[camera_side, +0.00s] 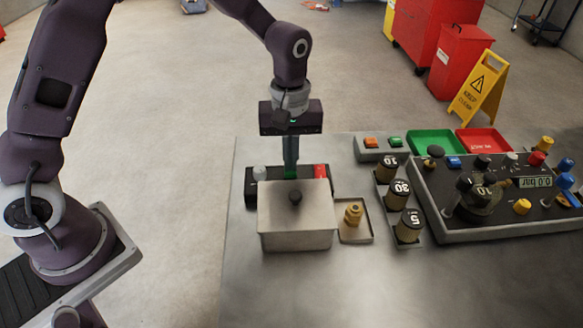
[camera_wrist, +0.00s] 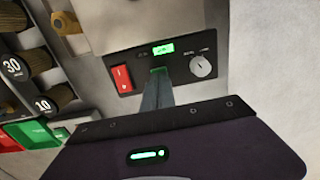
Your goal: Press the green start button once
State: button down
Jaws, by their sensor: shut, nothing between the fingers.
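A black control panel (camera_wrist: 140,56) carries a red rocker switch (camera_wrist: 121,78), a lit green rectangle (camera_wrist: 163,48) and a round grey selector knob (camera_wrist: 201,67). My gripper (camera_wrist: 158,74) is shut and empty, its tips pointing down at the panel between the red switch and the knob. A small green patch, likely the green button, shows right at the tips and is mostly hidden by them. In the side view my gripper (camera_side: 291,174) stands upright over the panel (camera_side: 251,188), with green at its tips. I cannot tell whether they touch or the button is pressed.
A metal box with a black knob (camera_side: 296,220) stands in front of the panel. To the right are a brass fitting on a tray (camera_side: 353,215), numbered cylinders (camera_side: 397,195), a box with orange and green buttons (camera_side: 381,155), and a larger console (camera_side: 480,232).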

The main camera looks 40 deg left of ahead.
jog(key=shift+f, duration=0.25)
notch_tip(320, 180, up, 12)
dwell(1.1)
